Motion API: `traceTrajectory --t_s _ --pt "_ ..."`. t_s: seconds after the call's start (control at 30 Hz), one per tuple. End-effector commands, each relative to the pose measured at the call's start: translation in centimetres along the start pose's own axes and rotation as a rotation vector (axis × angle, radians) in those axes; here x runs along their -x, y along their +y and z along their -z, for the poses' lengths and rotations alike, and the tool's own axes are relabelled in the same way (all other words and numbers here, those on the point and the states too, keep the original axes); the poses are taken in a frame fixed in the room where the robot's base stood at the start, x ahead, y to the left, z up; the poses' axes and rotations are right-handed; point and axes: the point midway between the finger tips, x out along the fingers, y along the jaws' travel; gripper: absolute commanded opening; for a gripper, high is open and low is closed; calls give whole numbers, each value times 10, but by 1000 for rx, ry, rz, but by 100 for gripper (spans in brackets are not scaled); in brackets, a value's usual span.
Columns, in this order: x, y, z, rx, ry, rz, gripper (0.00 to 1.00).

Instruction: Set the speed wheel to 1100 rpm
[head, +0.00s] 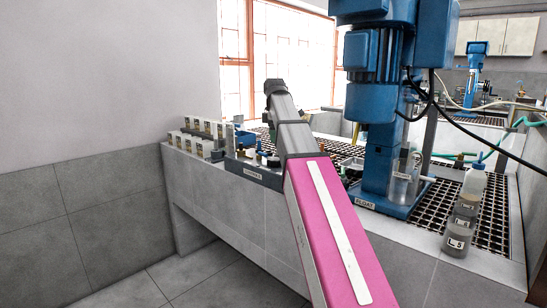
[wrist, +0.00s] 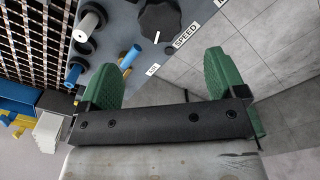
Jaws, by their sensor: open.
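The speed wheel (wrist: 160,20) is a dark, lobed knob with a white pointer mark, at the top middle of the wrist view, cut by the frame edge. A SPEED label (wrist: 187,35) is beside it on the grey panel. My gripper (wrist: 162,78) is open, its two green fingers apart and nothing between them. The fingertips appear just short of the wheel in the picture and do not enclose it. The rpm setting cannot be read. In the head view the panel (head: 255,171) stands on the bench ledge, partly behind my arm.
A blue rod (wrist: 130,56) and a white peg (wrist: 87,26) stick up from the panel near the left finger. The blue flotation machine (head: 375,180) stands on a grating right of my arm. Bottles (head: 458,235) stand at the right ledge; small containers (head: 200,128) line the left.

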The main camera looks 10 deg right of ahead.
Motion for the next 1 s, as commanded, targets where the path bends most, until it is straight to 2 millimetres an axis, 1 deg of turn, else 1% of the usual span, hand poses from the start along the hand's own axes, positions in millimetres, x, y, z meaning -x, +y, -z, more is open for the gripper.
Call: traceTrajectory --t_s 0.03,0.3,0.5,0.7,0.97,1.0 --pt "-9 -2 0 0 0 2 90" --pt "-57 -2 0 -1 0 2 90" --pt "-83 -1 0 -1 0 1 90" --pt "-93 0 0 -1 0 -1 90" --pt "-94 0 0 -1 0 -1 90" --pt "-94 0 0 -1 0 -1 83"
